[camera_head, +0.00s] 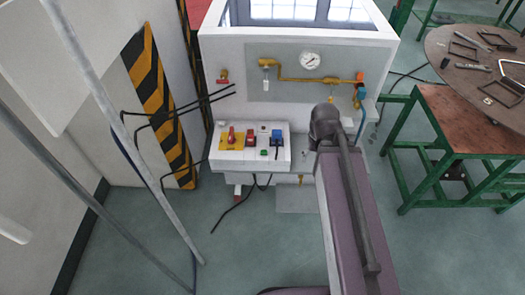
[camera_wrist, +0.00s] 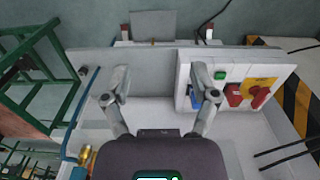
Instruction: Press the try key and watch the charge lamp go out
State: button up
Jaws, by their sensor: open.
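A white control box (camera_head: 240,157) sits on the front of the white gas generator cabinet (camera_head: 300,37). Its face carries a red switch on a yellow plate (camera_head: 232,138), another red switch (camera_head: 251,137), a green round element (camera_head: 264,152) and a blue part (camera_head: 277,137). I cannot tell which is the try key or the charge lamp, or whether any is lit. In the wrist view, my gripper (camera_wrist: 161,85) is open and empty. Its right finger overlaps the control box near the blue part (camera_wrist: 193,97), left of the green element (camera_wrist: 220,75). In the head view, my arm hides the gripper.
A round pressure gauge (camera_head: 310,60) and brass pipes (camera_head: 290,79) are on the cabinet panel. Dark cables (camera_head: 190,105) stick out at the left, near a striped post (camera_head: 158,100). A green-framed table (camera_head: 460,135) stands at the right. The floor in front is mostly clear.

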dwell(0.3)
grip_shut()
dwell(1.2)
